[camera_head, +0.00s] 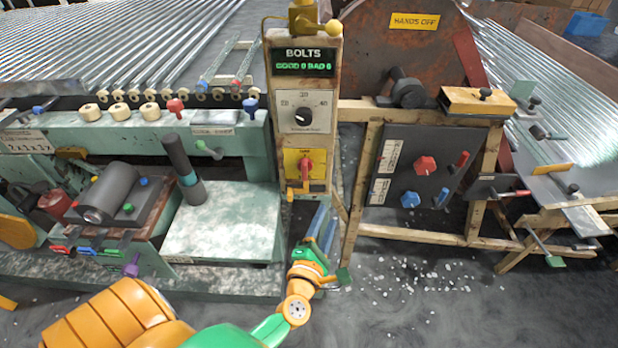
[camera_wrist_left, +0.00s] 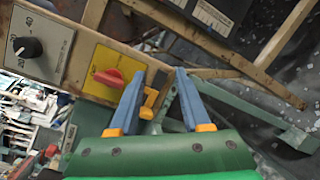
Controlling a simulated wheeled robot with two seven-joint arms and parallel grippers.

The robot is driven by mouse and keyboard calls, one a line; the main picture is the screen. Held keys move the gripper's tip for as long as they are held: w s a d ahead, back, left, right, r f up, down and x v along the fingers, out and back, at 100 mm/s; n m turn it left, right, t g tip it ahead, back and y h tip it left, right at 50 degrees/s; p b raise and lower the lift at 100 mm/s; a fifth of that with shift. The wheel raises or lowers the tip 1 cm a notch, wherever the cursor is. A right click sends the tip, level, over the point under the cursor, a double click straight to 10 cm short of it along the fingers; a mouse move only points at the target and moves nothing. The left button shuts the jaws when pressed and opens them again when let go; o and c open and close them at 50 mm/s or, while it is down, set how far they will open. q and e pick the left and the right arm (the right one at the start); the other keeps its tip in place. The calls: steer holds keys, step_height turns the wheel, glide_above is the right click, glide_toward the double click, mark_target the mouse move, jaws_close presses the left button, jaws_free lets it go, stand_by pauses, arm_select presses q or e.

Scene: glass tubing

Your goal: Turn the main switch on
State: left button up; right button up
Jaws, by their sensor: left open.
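The main switch appears to be the red rotary handle (camera_head: 306,167) on a yellow plate (camera_head: 290,156), low on the upright BOLTS panel (camera_head: 282,85). In the head view the handle stands roughly upright. The red handle (camera_wrist_left: 107,77) and yellow plate (camera_wrist_left: 98,62) also show in the left wrist view, left of the fingers. My left gripper (camera_head: 326,212) is open, with its blue fingers below and slightly right of the switch, apart from it. In the wrist view, a small orange-yellow part (camera_wrist_left: 151,97) shows between the open fingers (camera_wrist_left: 158,73); contact cannot be told. My right gripper is not in view.
A black dial (camera_head: 304,116) sits above the switch on the panel. A wooden frame (camera_head: 362,200) stands close at the right, with a dark board (camera_head: 400,150) bearing red and blue knobs. A green workbench (camera_head: 225,225) stands at the left. Open floor lies at the lower right.

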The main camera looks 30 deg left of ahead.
mark_target(304, 170)
arm_select(q)
steer(key=a+r+n+g+y+b, duration=0.1)
steer(key=a+r+n+y, duration=0.5)
steer(key=n, duration=0.9)
steer(key=shift+h, duration=0.4)
steer(key=x, duration=0.2)
steer(key=r+x, duration=0.1)
steer(key=x, duration=0.2)
steer(key=shift+r+p, duration=0.15)
steer(key=shift+p, duration=0.25)
steer(key=shift+w+a, duration=0.3)
steer(key=shift+w, duration=0.15)
steer(key=shift+d, duration=0.1)
jaws_close()
